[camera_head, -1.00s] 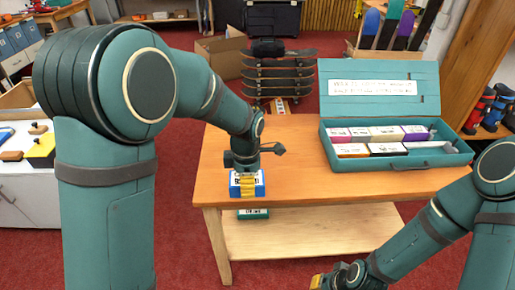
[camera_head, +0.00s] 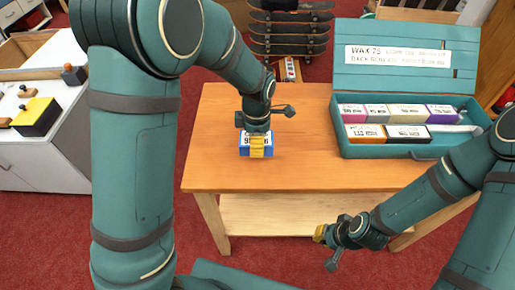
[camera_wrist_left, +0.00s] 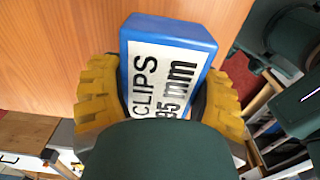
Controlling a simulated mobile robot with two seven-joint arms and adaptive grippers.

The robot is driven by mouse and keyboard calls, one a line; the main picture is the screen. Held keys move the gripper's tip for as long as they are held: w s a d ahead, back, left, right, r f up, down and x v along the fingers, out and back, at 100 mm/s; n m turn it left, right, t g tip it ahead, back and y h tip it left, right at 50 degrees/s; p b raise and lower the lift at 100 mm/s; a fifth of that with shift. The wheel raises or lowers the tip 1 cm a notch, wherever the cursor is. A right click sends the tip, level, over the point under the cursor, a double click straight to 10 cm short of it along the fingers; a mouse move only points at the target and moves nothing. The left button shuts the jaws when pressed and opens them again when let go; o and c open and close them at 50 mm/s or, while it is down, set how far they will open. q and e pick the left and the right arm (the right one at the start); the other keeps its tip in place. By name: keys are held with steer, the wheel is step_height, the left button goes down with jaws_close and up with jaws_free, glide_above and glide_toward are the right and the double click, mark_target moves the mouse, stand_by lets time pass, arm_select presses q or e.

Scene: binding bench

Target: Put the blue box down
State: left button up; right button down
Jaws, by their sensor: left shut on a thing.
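The blue box (camera_head: 269,149) has a white label reading "CLIPS 95 mm" in the left wrist view (camera_wrist_left: 165,60). My left gripper (camera_head: 257,146) is shut on it, with a yellow finger on each side in the left wrist view (camera_wrist_left: 160,98). The box is over the left part of the wooden table (camera_head: 310,170), inside the front edge. I cannot tell whether its underside touches the tabletop. My right gripper (camera_head: 321,233) is low in front of the table, holding nothing that I can see; its finger gap is unclear.
An open teal case (camera_head: 390,152) with several small labelled boxes stands on the right of the table. The table's middle is clear. A lower shelf (camera_head: 290,216) is under the tabletop. A white cabinet (camera_head: 50,155) stands at the left, and skateboards (camera_head: 290,32) are stacked behind.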

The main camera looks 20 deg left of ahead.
mark_target(257, 159)
arm_select(q)
steer(key=shift+f+b, duration=0.65)
steer(key=shift+f, duration=2)
steer(key=shift+f, duration=0.1)
steer(key=o, duration=1.3)
step_height(257, 159, up, 12)
steer(key=p, duration=0.3)
